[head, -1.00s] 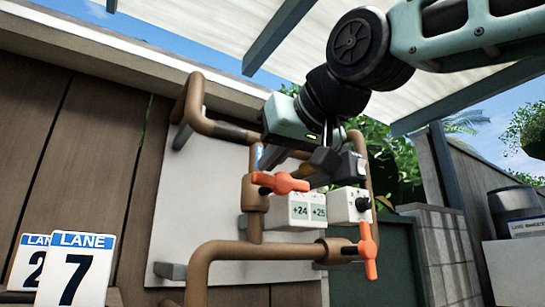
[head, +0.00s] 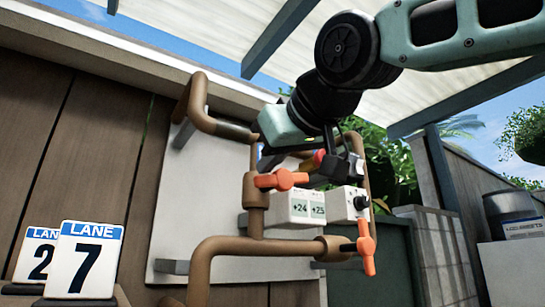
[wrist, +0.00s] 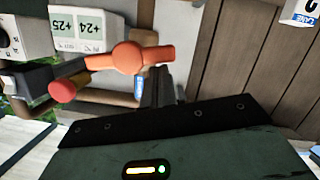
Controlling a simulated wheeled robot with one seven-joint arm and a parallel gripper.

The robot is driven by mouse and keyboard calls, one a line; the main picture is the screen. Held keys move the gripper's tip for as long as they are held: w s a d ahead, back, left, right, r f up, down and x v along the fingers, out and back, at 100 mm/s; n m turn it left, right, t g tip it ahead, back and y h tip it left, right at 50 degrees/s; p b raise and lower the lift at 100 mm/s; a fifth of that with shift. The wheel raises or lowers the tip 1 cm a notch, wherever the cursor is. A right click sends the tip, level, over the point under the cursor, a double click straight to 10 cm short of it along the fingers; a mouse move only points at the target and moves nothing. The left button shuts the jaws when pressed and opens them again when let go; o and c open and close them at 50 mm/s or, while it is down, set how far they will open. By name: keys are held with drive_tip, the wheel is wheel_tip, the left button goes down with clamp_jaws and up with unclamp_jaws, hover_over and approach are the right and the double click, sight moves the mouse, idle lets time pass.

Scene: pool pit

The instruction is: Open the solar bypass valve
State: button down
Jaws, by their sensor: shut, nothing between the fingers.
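An orange valve handle (head: 282,180) sits on a brown vertical pipe, lying roughly level across it. It also shows in the wrist view (wrist: 130,57). A second orange handle (head: 366,247) hangs nearly upright at the end of the lower pipe. I cannot read which one is the solar bypass. My gripper (head: 270,160) is just above the first handle; its dark fingers in the wrist view (wrist: 158,82) are shut and empty, close beside the handle. I cannot tell whether they touch it. A blue label behind the fingers is mostly hidden.
A red-ended part (wrist: 62,91) lies near the gripper. Lane signs (head: 85,262) stand lower left.

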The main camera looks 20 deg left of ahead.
sight(265, 185)
wheel_tip(265, 185, down, 2)
drive_tip(key=n+t+b, duration=0.1)
drive_tip(key=n+b, duration=0.1)
drive_tip(key=n, duration=0.1)
drive_tip(key=shift+s+a, duration=0.1)
drive_tip(key=shift+a, duration=0.05)
drive_tip(key=f+n+t+b, duration=0.1)
drive_tip(key=n+b, duration=0.1)
drive_tip(key=n, duration=0.1)
drive_tip(key=shift+f+h+b, duration=0.2)
drive_tip(key=shift+h+b, duration=0.1)
drive_tip(key=shift+h, duration=0.1)
drive_tip(key=shift+w+d+f+n+t+b, duration=0.2)
drive_tip(key=shift+f+n+t+b, duration=0.3)
drive_tip(key=shift+n+b, duration=0.55)
drive_tip(key=n, duration=0.1)
drive_tip(key=n+b, duration=0.1)
drive_tip(key=n, duration=0.1)
drive_tip(key=shift+w+d+f+t, duration=0.3)
drive_tip(key=shift+w+f+t, duration=0.05)
drive_tip(key=shift+f+t, duration=0.05)
drive_tip(key=shift+b, duration=0.4)
